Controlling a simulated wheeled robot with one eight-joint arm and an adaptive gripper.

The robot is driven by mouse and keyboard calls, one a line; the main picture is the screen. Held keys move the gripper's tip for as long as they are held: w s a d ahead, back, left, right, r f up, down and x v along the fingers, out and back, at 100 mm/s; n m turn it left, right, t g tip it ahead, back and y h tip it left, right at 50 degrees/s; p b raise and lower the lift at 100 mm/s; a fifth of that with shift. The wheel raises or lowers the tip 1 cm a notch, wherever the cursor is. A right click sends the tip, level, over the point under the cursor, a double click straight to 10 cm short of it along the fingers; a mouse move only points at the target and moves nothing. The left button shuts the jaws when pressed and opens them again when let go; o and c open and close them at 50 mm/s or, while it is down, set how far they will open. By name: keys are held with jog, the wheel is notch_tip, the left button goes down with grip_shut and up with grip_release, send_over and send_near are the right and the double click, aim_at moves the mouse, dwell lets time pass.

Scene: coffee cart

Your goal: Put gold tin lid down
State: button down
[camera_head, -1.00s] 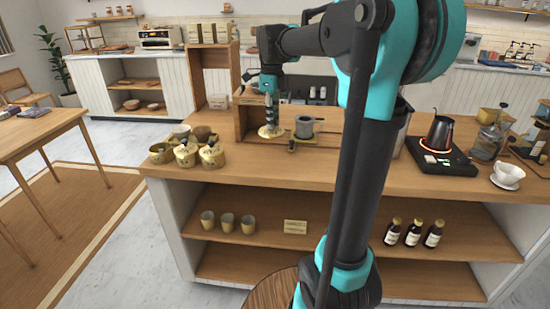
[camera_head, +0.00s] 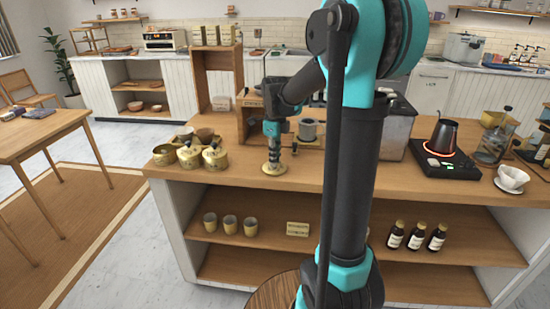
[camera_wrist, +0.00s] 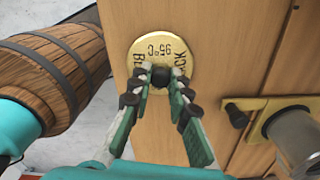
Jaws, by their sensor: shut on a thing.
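The gold tin lid (camera_wrist: 148,42) is round, with dark lettering that includes "95°C" and a dark knob at its middle. My gripper (camera_wrist: 160,78) is shut on that knob. In the head view the lid (camera_head: 274,170) is low over the front part of the wooden counter (camera_head: 330,176), flat or nearly so. I cannot tell whether it touches the wood. An open gold tin (camera_head: 164,155) stands to the left, beside two lidded gold tins (camera_head: 188,158) (camera_head: 215,158).
A grey metal vessel (camera_head: 308,131) on a brass-coloured mount is behind and right of my gripper. A wooden box (camera_head: 252,107) stands behind it. A black kettle (camera_head: 443,135) sits on a glowing base to the right. Bare counter lies around the lid, with the front edge close.

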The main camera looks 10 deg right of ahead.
jog(key=shift+f, duration=0.1)
jog(key=c, duration=1.4)
grip_release()
jog(key=shift+c, duration=0.2)
notch_tip(320, 180, up, 12)
jog(key=s+d+f+n+t, duration=0.2)
jog(key=s+f+n, duration=0.9)
jog(key=n, duration=0.1)
jog(key=s+d+f+n+t, duration=0.2)
jog(key=s+f+n, duration=0.9)
jog(key=n, duration=0.1)
jog(key=shift+n, duration=0.3)
